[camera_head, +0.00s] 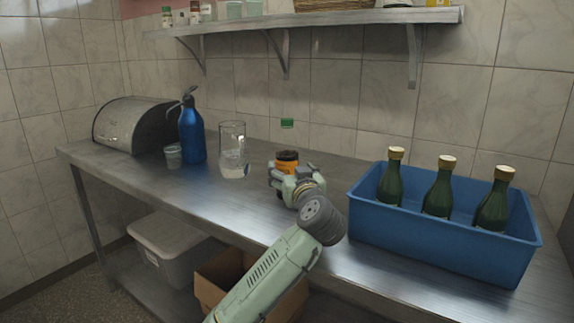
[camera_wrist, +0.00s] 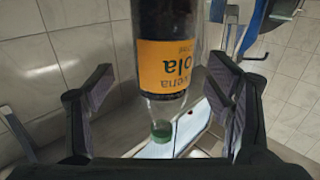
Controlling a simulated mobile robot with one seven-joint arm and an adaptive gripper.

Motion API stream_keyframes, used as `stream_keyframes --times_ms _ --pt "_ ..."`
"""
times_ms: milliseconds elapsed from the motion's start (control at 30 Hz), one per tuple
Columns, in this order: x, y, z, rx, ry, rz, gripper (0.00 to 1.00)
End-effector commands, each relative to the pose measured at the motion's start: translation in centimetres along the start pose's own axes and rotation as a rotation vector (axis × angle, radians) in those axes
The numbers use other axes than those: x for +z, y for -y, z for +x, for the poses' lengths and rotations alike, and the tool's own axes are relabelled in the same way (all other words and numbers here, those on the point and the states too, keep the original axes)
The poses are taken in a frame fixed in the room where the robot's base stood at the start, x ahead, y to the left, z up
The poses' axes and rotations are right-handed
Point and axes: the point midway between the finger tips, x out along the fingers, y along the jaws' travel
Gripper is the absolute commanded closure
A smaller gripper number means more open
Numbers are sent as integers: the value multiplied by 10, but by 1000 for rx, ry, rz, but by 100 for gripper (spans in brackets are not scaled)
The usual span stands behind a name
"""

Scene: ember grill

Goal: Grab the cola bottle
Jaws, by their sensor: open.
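The cola bottle (camera_head: 287,157) stands on the metal counter, with a green cap, a clear neck and an orange label. In the wrist view the bottle (camera_wrist: 166,65) appears upside down, with its dark body, orange label reading "ola" and green cap visible. My gripper (camera_head: 292,178) is in front of the bottle in the head view and hides its lower part. In the wrist view my gripper (camera_wrist: 157,92) is open, with one finger on each side of the bottle. Gaps show between the pads and the bottle; I cannot tell how deep it sits.
A blue crate (camera_head: 430,238) with three green bottles (camera_head: 441,190) stands to the right. A clear glass jar (camera_head: 232,152), a blue siphon bottle (camera_head: 192,135), a small cup (camera_head: 173,156) and a metal bread box (camera_head: 128,126) stand left. A wall shelf (camera_head: 310,19) hangs above.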

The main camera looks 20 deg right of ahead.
Motion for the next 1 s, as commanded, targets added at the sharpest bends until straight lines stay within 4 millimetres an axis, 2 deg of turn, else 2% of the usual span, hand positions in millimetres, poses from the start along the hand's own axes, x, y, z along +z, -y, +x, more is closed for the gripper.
stream_keyframes --times_ms 100,233,533,1000 --pt "-3 4 20 -5 0 5 27" --pt "-1 3 36 -3 0 3 27" --pt "1 3 41 -2 -1 1 27" --pt "1 3 41 -1 -1 1 57"
